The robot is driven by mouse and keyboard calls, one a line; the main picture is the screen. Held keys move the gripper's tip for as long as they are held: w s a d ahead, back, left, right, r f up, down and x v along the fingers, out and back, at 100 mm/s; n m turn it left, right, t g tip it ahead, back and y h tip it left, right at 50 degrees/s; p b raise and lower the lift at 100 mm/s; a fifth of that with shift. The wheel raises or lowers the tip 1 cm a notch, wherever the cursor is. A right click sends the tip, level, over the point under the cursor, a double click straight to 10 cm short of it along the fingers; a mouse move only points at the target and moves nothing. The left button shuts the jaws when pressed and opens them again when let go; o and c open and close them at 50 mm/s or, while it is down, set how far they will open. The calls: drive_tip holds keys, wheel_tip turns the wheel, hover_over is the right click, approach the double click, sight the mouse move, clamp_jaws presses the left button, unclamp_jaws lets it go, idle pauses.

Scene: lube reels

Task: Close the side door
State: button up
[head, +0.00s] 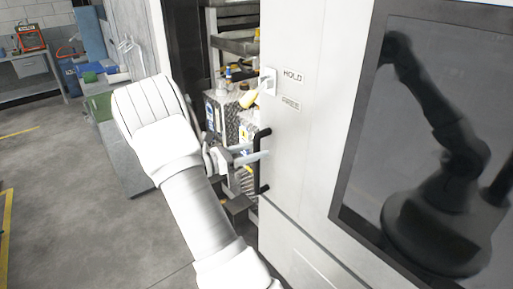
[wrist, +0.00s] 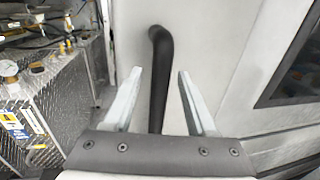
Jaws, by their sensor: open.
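The side door (head: 300,150) looks like a white panel with a vertical black bar handle (head: 263,185) near its left edge. An open gap to its left shows the machine's inside. My gripper (head: 252,157) is at the handle, coming from the left in the head view. In the wrist view my gripper (wrist: 159,74) is open, and the black handle (wrist: 158,60) runs between its two pale fingers. There is visible room on both sides of the handle. The handle's lower end is hidden behind the gripper body.
A metal tank unit (wrist: 45,112) with a gauge stands inside the opening, left of my gripper. A dark window (head: 430,130) fills the right side and reflects the arm. Grey floor (head: 60,220) is clear at left; a workbench (head: 30,75) stands at the back left.

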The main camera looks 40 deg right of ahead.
drive_tip(key=shift+s+d, duration=0.1)
drive_tip(key=shift+d, duration=0.15)
clamp_jaws()
idle(1.4)
